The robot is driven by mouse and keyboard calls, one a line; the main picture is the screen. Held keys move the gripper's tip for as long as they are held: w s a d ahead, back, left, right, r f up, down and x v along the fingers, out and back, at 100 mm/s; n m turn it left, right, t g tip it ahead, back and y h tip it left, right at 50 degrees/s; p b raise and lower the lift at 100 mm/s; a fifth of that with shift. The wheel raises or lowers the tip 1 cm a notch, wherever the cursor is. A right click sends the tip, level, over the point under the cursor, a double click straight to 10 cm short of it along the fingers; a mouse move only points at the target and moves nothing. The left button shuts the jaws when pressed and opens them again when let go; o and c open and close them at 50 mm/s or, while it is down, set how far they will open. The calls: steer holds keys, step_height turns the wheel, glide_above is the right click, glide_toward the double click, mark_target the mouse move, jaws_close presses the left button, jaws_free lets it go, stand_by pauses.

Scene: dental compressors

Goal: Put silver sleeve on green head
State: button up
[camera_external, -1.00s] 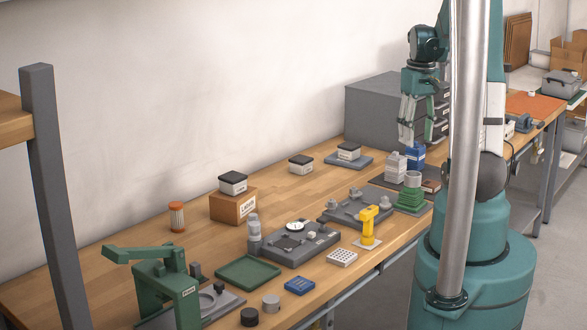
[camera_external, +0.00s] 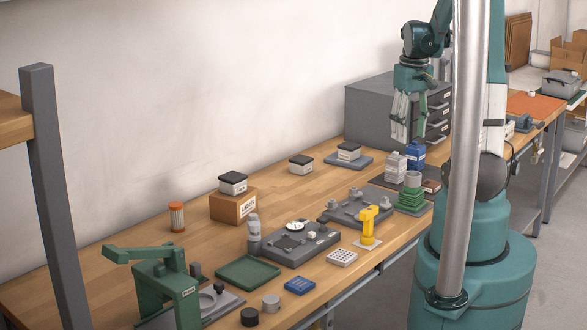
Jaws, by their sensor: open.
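My gripper (camera_external: 409,137) is open and empty, pointing down above the back right of the bench, in front of the grey drawer cabinet. A ribbed green head (camera_external: 410,198) stands near the bench's right edge, below my gripper. A pale grey hollow-looking cylinder (camera_external: 413,178) is on top of it; I cannot tell whether it is the silver sleeve or part of the head. A short silver-grey cylinder (camera_external: 271,303) stands at the front edge beside a black one (camera_external: 250,316).
A white bottle (camera_external: 396,167) and a blue container (camera_external: 414,155) stand just behind the green head. Grey fixture plates (camera_external: 300,247), a yellow tool (camera_external: 368,226) and a green tray (camera_external: 247,271) occupy the middle.

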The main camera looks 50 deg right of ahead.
steer(key=w+a+r+n+t, duration=0.15)
steer(key=a+r, duration=0.25)
steer(key=a, duration=0.6)
steer(key=w+a+r+n+t+h, duration=0.15)
steer(key=a+r, duration=0.35)
steer(key=a, duration=0.5)
steer(key=w+a+r+t+y, duration=0.15)
steer(key=a+r, duration=0.25)
steer(key=a, duration=0.6)
steer(key=s+a+r+n+t, duration=0.1)
steer(key=s+a+r+t, duration=0.1)
steer(key=a, duration=0.9)
steer(key=shift+s+a, duration=0.2)
steer(key=shift+s, duration=0.4)
